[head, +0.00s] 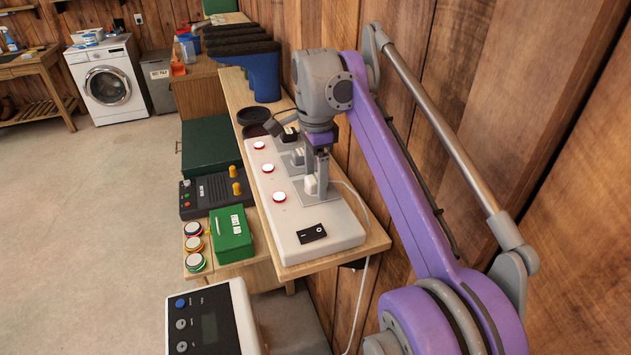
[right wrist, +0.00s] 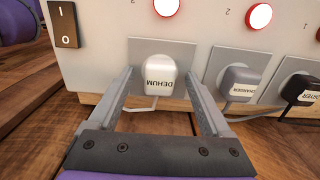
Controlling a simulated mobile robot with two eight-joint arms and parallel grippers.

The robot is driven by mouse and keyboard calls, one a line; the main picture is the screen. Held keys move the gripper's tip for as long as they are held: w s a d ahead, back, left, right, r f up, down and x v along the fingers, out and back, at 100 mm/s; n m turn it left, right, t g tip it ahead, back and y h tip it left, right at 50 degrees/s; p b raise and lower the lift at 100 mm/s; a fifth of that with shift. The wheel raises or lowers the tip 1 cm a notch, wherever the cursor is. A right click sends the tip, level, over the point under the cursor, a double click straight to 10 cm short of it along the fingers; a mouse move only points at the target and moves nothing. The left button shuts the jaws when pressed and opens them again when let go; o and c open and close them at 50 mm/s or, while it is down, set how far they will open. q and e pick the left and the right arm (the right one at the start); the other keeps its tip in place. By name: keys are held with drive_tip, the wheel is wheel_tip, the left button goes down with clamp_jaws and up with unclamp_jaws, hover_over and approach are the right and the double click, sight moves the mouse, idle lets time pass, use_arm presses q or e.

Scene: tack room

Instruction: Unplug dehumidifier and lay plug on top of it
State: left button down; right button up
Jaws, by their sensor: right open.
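A white plug (right wrist: 158,76) labelled DEHUM sits in the nearest socket of a white power strip (head: 332,222). In the head view the plug (head: 311,186) is partly hidden by my right gripper (head: 316,172). In the right wrist view the gripper (right wrist: 163,82) is open, with one finger on each side of the plug and gaps visible. A white cord (head: 362,290) hangs down past the shelf edge. A white unit with a dark control panel (head: 208,325), apparently the dehumidifier, stands at the bottom. My left gripper is out of view.
A grey plug (right wrist: 239,84) and a black plug (right wrist: 300,88) sit in neighbouring sockets. The strip has red lit buttons (head: 279,196) and a rocker switch (head: 312,233). A green first aid box (head: 232,235) is left of the shelf. The wooden wall (head: 470,120) is close on the right.

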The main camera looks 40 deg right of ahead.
sight(316, 178)
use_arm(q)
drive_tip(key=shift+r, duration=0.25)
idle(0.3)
use_arm(e)
clamp_jaws()
idle(0.5)
drive_tip(key=shift+r, duration=0.1)
